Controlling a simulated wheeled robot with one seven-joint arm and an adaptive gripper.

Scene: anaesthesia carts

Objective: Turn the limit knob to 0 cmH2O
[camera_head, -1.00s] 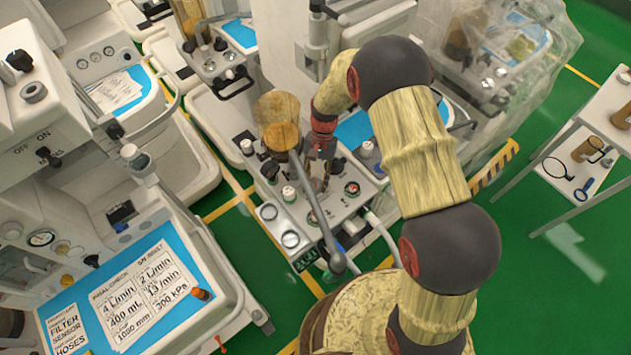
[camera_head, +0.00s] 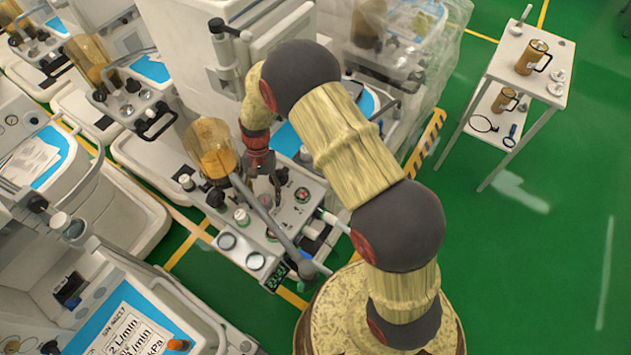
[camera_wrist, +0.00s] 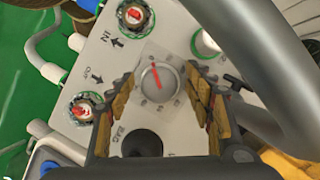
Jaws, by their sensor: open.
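A round grey knob (camera_wrist: 157,82) with a red pointer line sits on a clear square plate with small markings, in the wrist view. I take it for the limit knob; its label is not readable. The pointer runs from upper left to lower right. My gripper (camera_wrist: 160,108) is open, with one finger to the left of the knob and one to the right. The fingers look apart from it. In the head view my gripper (camera_head: 264,182) points down over the cart's white panel (camera_head: 318,188), and the knob cannot be made out there.
Two red-centred gauges (camera_wrist: 135,16) and a black knob (camera_wrist: 142,143) marked BAG surround the knob. A thick grey tube (camera_wrist: 260,70) arcs close by on the right. An amber canister (camera_head: 210,142) stands left of my gripper. A white side table (camera_head: 505,75) stands at right.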

